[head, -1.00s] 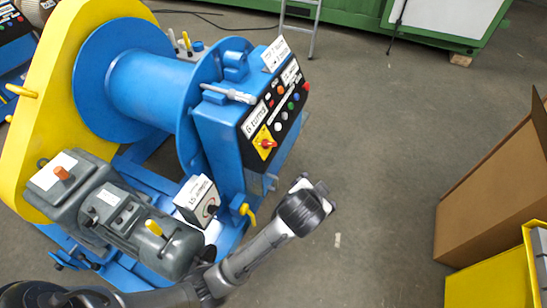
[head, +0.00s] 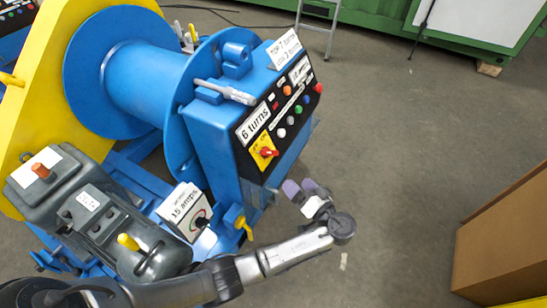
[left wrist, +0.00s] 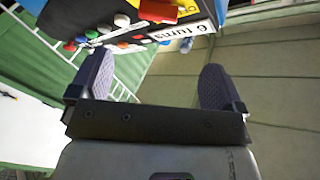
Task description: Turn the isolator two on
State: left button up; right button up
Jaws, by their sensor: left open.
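A red rotary switch (head: 267,152) on a yellow plate sits at the lower end of the black panel on the blue control box (head: 215,140), below the "6 turns" label. Part of it also shows upside down at the top of the left wrist view (left wrist: 160,10). A grey box (head: 185,211) with a "15 amps" label and a round dial with a dark knob stands lower left. No label in view clearly reads isolator two. My left gripper (head: 303,188) is open and empty, just right of and below the red switch, apart from the panel. My right gripper is not in view.
Several coloured buttons (head: 290,110) run up the panel from the red switch. A yellow lever (head: 244,226) sticks out beside the box's lower edge. A grey motor (head: 105,215) stands left. Open floor lies to the right, with a cardboard box (head: 505,240) beyond.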

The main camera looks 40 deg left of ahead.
pick_arm(q)
jog(key=b, duration=0.1)
send_near(270, 152)
jog(key=f, duration=0.2)
jog(key=x, duration=0.3)
jog(key=b+x, duration=0.1)
jog(key=x, duration=0.2)
jog(key=b+x, duration=0.1)
jog(key=x, duration=0.1)
jog(key=shift+w+a+r, duration=0.2)
jog(key=shift+w+a, duration=0.15)
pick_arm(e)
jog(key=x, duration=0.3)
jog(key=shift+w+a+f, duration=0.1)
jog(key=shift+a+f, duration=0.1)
